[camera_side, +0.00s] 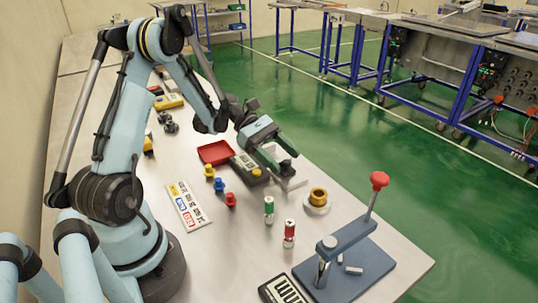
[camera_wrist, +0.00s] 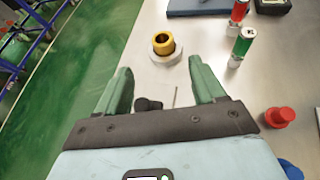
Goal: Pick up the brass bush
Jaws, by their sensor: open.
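The brass bush (camera_side: 318,197) is a short gold-coloured ring with a dark bore. It stands upright on a pale round base on the bench. In the wrist view the brass bush (camera_wrist: 163,43) is ahead of my fingertips, roughly between their lines. My gripper (camera_side: 290,174) has green fingers and is up and to the left of the bush in the side view. In the wrist view my gripper (camera_wrist: 158,75) is open, with nothing held between its fingers. The bush is apart from both fingers.
Green-banded (camera_side: 269,210) and red-banded (camera_side: 289,233) cylinders stand near the bush. A blue press with a red knob (camera_side: 379,181) stands at the bench's right end. Coloured knobs (camera_side: 220,185), a red tray (camera_side: 215,152) and a yellow-black device (camera_side: 248,167) lie left of my gripper.

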